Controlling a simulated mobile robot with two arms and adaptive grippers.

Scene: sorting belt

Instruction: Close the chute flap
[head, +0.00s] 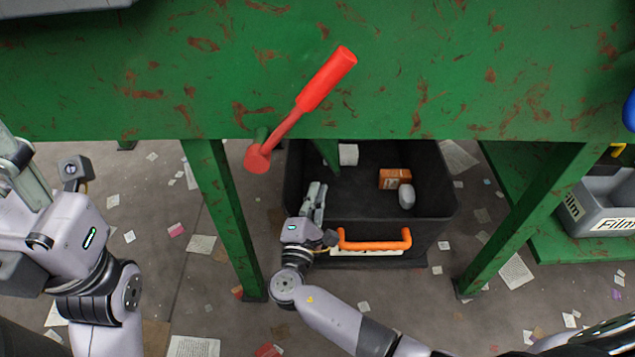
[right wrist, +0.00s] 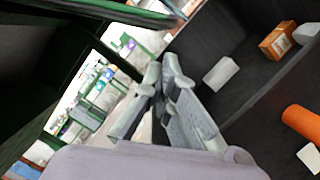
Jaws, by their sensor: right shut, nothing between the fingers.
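A red lever (head: 311,98) is fixed at the front edge of the green belt frame (head: 420,75). Its thick grip points up and right, and its round pivot end is at the lower left. No flap that I can clearly make out shows in either view. My right gripper (head: 317,188) is shut and empty, below the lever, at the left wall of the black bin. Its closed fingers also show in the right wrist view (right wrist: 163,80). My left gripper (head: 18,160) is at the far left, away from the lever; its fingers are not clear.
The black bin (head: 440,210) with an orange handle (head: 375,241) holds an orange box (head: 394,179), a grey rounded item (head: 406,196) and a white piece (head: 348,154). Green legs (head: 225,220) stand either side. A grey "Film" bin (head: 590,210) stands right. Paper litters the floor.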

